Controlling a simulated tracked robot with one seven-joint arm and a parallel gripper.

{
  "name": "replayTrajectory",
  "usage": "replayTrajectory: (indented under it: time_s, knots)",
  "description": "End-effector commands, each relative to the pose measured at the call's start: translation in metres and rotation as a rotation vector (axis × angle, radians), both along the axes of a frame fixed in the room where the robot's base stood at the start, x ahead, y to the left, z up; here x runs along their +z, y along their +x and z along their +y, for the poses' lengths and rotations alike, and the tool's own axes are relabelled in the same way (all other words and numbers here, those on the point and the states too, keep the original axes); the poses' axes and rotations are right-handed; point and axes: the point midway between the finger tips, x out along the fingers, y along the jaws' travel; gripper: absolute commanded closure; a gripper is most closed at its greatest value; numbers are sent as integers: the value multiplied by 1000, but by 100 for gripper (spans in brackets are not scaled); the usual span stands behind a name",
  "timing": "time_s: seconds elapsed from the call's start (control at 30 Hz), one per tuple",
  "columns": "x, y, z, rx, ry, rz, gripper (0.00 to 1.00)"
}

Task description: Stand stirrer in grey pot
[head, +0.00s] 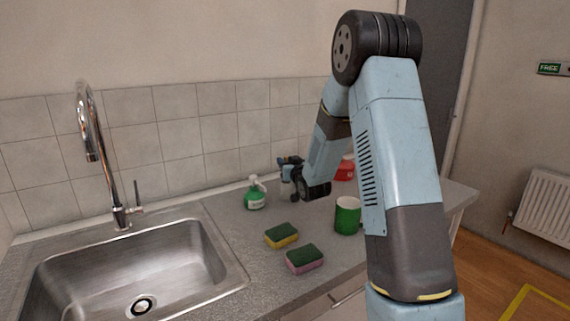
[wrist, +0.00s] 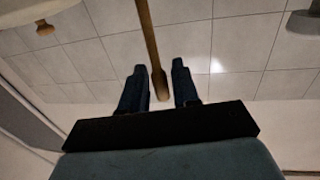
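The stirrer, a brown wooden stick (wrist: 149,40), passes between the two fingers of my gripper in the wrist view. My gripper (wrist: 158,72) is open, with a visible gap beside the stick, clearest on the right. In the head view my gripper (head: 286,163) is over the back of the counter, near the tiled wall, and its fingers are too small to read. I cannot make out the stirrer there. A green pot (head: 347,217) stands on the counter, below and right of my gripper.
A green bottle with a white top (head: 255,194) stands left of my gripper. Two sponges, one yellow and green (head: 281,236), one pink and green (head: 304,258), lie in front. A red object (head: 345,169) is partly behind my arm. A sink (head: 140,275) is at left.

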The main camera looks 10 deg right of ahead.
Motion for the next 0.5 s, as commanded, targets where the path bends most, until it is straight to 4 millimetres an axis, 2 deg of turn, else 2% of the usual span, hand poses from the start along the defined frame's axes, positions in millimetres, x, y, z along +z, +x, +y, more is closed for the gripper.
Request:
replayTrajectory:
  time_s: [0.03,0.13,0.43,0.5]
  knots:
    - [0,0,0,0,0,0,64]
    - [0,0,0,0,0,0,55]
    - [3,0,1,1,0,-1,55]
    - [3,-6,0,1,0,0,55]
